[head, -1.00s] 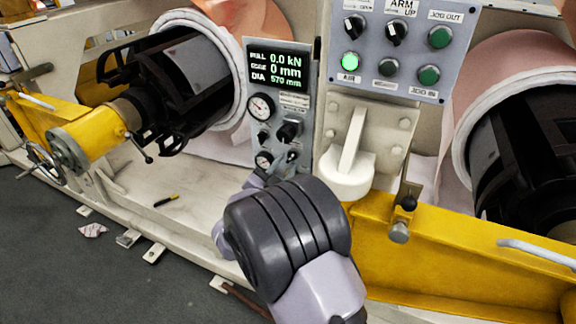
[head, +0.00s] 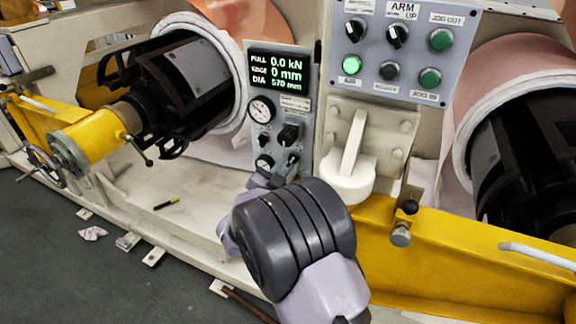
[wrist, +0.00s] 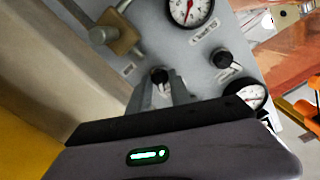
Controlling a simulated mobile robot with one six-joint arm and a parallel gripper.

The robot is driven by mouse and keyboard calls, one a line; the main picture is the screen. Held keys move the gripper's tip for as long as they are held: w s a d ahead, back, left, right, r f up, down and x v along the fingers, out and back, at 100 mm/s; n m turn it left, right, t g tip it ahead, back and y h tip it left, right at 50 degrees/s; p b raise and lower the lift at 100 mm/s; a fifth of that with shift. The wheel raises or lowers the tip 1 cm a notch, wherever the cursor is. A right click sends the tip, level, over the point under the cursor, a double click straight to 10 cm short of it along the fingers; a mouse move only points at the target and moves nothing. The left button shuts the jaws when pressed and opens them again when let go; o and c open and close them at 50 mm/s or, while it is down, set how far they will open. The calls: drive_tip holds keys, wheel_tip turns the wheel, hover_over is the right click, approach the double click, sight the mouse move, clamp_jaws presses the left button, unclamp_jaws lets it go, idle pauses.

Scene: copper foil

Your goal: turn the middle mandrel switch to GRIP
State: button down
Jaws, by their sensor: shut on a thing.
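The grey middle panel (head: 310,110) carries a lit display, two gauges and several black switches. In the wrist view, a small black switch (wrist: 159,74) stands on this panel between the two fingers of my gripper (wrist: 161,90). My gripper is shut on that switch. In the head view, my wrist and gripper reach the lower part of the panel and hide some of it. The switch's label is too small or hidden, so I cannot read which way it points. A second black switch (wrist: 222,58) is to its right in the wrist view, clear of the fingers.
A control box (head: 405,45) with knobs and green buttons is above right. A white lever (head: 351,165) and a yellow beam (head: 450,255) are close to my arm on the right. Black mandrels stand on both sides. A gauge (wrist: 250,95) is near my gripper's right.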

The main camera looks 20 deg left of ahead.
drive_tip(key=n+p, duration=0.1)
drive_tip(key=n, duration=0.5)
drive_tip(key=shift+p, duration=0.35)
drive_tip(key=shift+n+p, duration=0.95)
drive_tip(key=shift+n, duration=1.75)
drive_tip(key=c, duration=1.5)
unclamp_jaws()
drive_tip(key=shift+c, duration=0.2)
drive_tip(key=shift+s, duration=0.1)
drive_tip(key=s+a+p, duration=0.1)
drive_tip(key=s+p, duration=0.2)
drive_tip(key=s, duration=1.4)
drive_tip(key=shift+a, duration=0.15)
